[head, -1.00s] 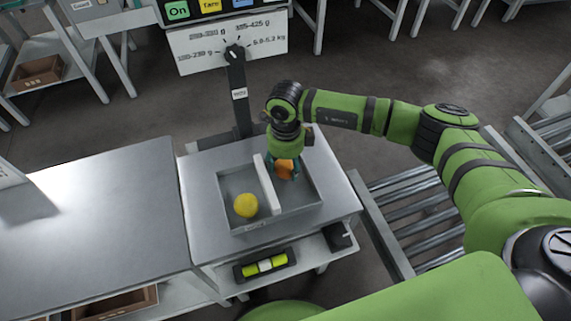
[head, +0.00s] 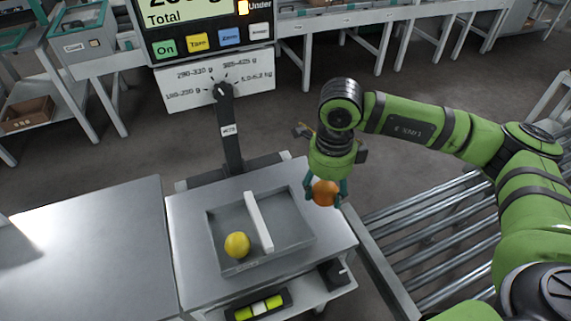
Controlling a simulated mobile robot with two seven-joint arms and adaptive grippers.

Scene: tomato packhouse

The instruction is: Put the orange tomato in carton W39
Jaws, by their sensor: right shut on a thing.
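The orange tomato (head: 324,193) is held between the fingers of my right gripper (head: 325,190), above and to the right of the divided tray on the scale. A yellow tomato (head: 237,245) lies in the left compartment of the grey tray (head: 290,246). The right compartment is empty. My left gripper is not in view. No carton marked W39 can be made out in this view.
The scale's display (head: 196,14) stands on a post (head: 230,135) behind the tray, with a white weight-range board (head: 215,88) below it. A roller conveyor (head: 430,235) runs on the right. A bare steel table (head: 90,245) is on the left.

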